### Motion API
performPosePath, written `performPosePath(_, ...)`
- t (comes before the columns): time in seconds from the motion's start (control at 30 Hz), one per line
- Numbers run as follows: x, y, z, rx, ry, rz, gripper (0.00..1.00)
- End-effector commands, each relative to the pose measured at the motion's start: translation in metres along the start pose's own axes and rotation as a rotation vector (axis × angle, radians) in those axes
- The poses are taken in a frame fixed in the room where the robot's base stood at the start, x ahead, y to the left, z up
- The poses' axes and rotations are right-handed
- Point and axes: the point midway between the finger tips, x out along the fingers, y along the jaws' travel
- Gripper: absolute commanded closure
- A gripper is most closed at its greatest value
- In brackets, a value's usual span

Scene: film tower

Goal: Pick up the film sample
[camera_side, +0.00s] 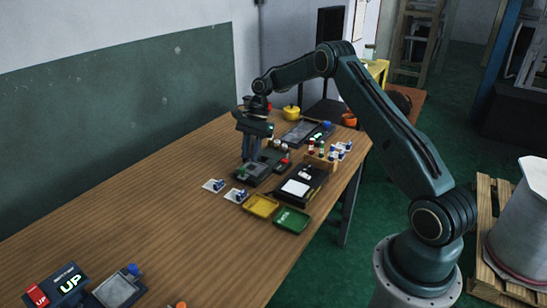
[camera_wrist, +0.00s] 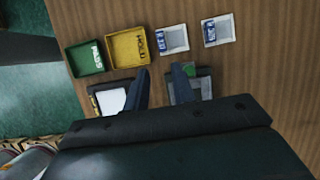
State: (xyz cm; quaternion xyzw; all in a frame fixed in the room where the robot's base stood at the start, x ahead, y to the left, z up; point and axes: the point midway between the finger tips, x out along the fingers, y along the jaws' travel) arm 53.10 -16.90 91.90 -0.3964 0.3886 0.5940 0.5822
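Two small white squares with blue labels, which look like film samples, lie flat on the wooden table: one is the left square (camera_side: 214,185) and the other the right square (camera_side: 236,195). In the wrist view they are at the top, as a nearer square (camera_wrist: 174,39) and a farther one (camera_wrist: 218,30). My gripper (camera_side: 251,157) points down above a dark device with a grey plate (camera_side: 256,170), apart from both squares. In the wrist view my gripper (camera_wrist: 162,76) has its two fingers apart with bare table between them, so it is open and empty.
A yellow tray (camera_side: 261,206) and a green tray (camera_side: 291,220) stand in front of a black pad with a white sheet (camera_side: 295,188). Small bottles in a wooden rack (camera_side: 320,160) stand behind. A yellow pot (camera_side: 291,112) is at the back. The table's left middle is clear.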

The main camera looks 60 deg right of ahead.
Motion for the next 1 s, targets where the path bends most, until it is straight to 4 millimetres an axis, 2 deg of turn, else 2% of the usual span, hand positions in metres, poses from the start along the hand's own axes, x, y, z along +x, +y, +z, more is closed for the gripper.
performPosePath(0.5, 0.07, 0.0, 0.001, 0.0, 0.0, 0.002, 0.75)
performPosePath(1.0, 0.085, -0.001, 0.001, -0.001, 0.001, 0.001, 0.75)
